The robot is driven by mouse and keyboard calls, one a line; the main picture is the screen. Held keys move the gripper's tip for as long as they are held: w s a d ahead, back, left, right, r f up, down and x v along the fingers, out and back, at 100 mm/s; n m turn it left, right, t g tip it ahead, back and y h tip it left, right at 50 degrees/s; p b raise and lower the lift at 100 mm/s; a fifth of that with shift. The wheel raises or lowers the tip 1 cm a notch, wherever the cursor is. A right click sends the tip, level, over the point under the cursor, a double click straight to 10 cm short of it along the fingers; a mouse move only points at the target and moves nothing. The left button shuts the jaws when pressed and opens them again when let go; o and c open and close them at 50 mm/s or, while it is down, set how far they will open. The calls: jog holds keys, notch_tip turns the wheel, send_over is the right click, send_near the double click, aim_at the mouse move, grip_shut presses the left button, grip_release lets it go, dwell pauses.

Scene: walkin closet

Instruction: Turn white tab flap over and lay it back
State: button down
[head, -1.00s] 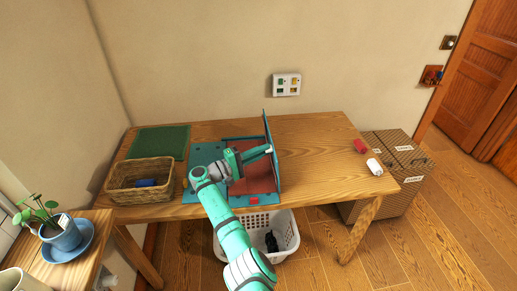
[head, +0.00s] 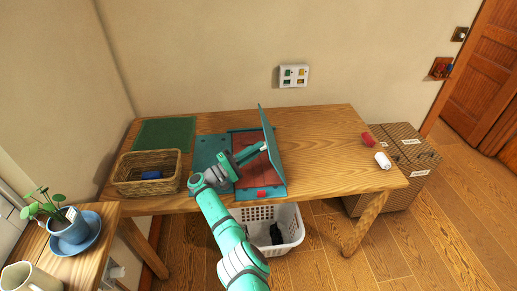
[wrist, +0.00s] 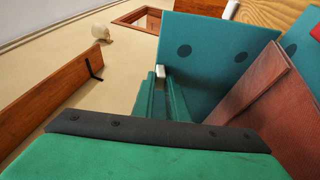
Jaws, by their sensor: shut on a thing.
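In the wrist view, the white tab (wrist: 162,73) shows at the fingertips (wrist: 161,88), by the edge of a teal panel with dark dots (wrist: 210,50). A red tab (head: 263,194) is at the board's front edge.
A wicker basket (head: 147,188) with a blue item and a green mat (head: 165,135) are left of the board. A red item (head: 368,139) and white roll (head: 382,160) lie at the table's right end. The table between is clear. A white laundry basket (head: 290,234) stands below.

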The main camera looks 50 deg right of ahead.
jog(key=shift+s+d+f, duration=0.35)
jog(key=shift+s+f, duration=0.05)
jog(key=shift+f, duration=0.1)
jog(key=c, duration=1.9)
grip_release()
jog(key=shift+o, duration=0.5)
jog(key=shift+w+a+r, duration=0.1)
jog(key=shift+w+r, duration=0.05)
jog(key=shift+w, duration=0.1)
jog(key=shift+a+r, duration=0.1)
jog(key=shift+a, duration=0.05)
jog(key=v, duration=1)
jog(key=shift+a, duration=0.3)
jog(key=shift+w, duration=0.3)
